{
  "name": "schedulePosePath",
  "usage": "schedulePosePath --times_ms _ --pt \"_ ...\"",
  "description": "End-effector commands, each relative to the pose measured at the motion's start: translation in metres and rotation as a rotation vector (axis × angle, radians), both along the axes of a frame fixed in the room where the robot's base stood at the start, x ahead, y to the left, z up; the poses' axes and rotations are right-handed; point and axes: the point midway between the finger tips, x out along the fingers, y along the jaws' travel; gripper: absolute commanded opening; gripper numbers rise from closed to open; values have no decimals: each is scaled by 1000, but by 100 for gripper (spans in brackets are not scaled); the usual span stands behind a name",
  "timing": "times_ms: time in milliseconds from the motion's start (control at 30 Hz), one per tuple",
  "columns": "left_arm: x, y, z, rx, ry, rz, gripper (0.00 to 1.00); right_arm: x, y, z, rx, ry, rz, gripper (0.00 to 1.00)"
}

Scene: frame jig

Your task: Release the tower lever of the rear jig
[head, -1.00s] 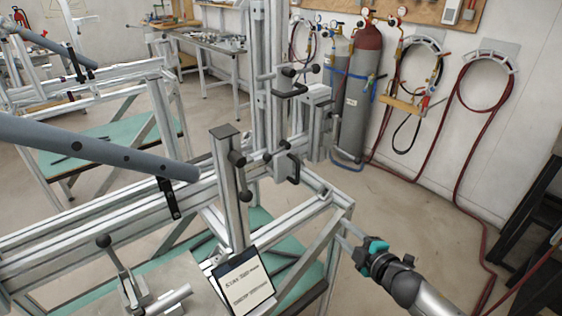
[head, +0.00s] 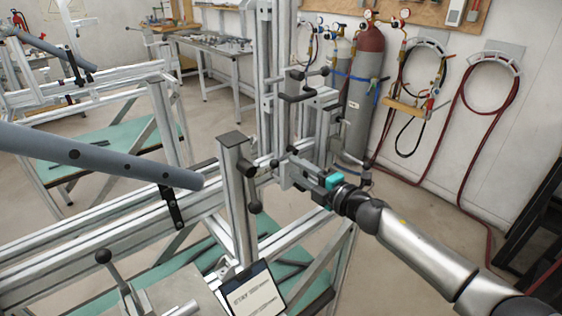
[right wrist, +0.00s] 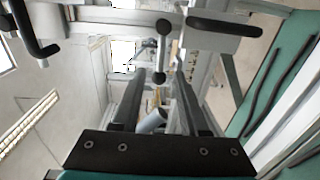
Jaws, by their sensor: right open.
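My right gripper (head: 292,168) reaches in from the right to the foot of the tall aluminium tower (head: 265,60), behind the short post. It is open. In the right wrist view its two dark fingers (right wrist: 158,80) stand apart. A black handle (right wrist: 225,27) lies to the right of that lever. In the head view the fingers partly hide this area. My left gripper is not in view.
A short post (head: 237,190) with its own black lever (head: 254,195) stands just left of the gripper. A higher black handle (head: 297,93) sits on the tower above. A grey tube (head: 95,155) crosses the left. Gas cylinders (head: 365,95) stand behind.

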Motion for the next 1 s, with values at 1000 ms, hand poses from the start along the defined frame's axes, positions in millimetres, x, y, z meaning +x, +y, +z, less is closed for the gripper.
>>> schedulePosePath --times_ms 1000 --pt "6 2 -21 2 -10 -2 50 53 39 -4 0 1 -1 36"
